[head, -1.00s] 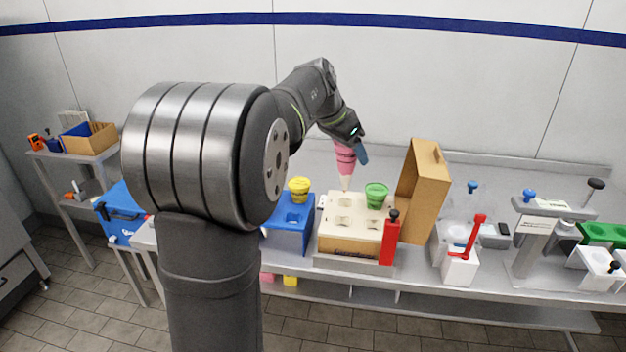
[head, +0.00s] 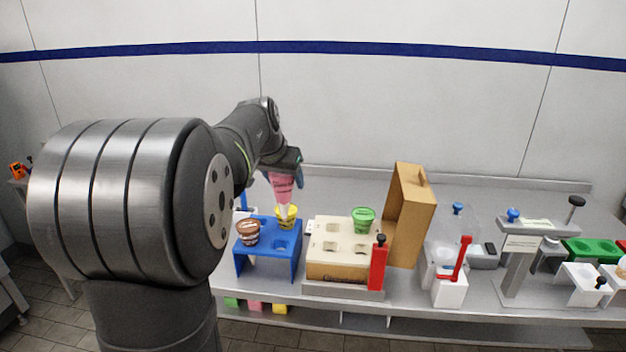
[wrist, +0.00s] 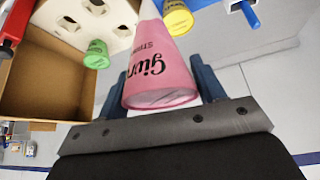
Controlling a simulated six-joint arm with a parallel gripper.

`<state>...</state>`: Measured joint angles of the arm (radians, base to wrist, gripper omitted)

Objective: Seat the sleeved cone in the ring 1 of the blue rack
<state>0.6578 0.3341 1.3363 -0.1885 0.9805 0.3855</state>
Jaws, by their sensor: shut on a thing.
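My gripper (head: 284,170) is shut on a pink sleeved cone (head: 283,190), held tip down above the back part of the blue rack (head: 266,269). The pink cone (wrist: 162,68) also shows in the wrist view between the blue fingers (wrist: 160,85), with dark lettering on its sleeve. A brown cone (head: 247,233) sits in the rack's left side. A yellow cone (head: 287,217) sits at its back right, directly below and partly behind the held cone's tip. An empty ring (head: 280,245) shows at the rack's front right. Ring numbers are not readable, and the back left is unclear.
Right of the rack stands a cream box (head: 322,252) with several holes and a green cone (head: 363,219). An open cardboard box (head: 411,215) rises behind right. Dispensers and white bins line the bench (head: 400,308) further right.

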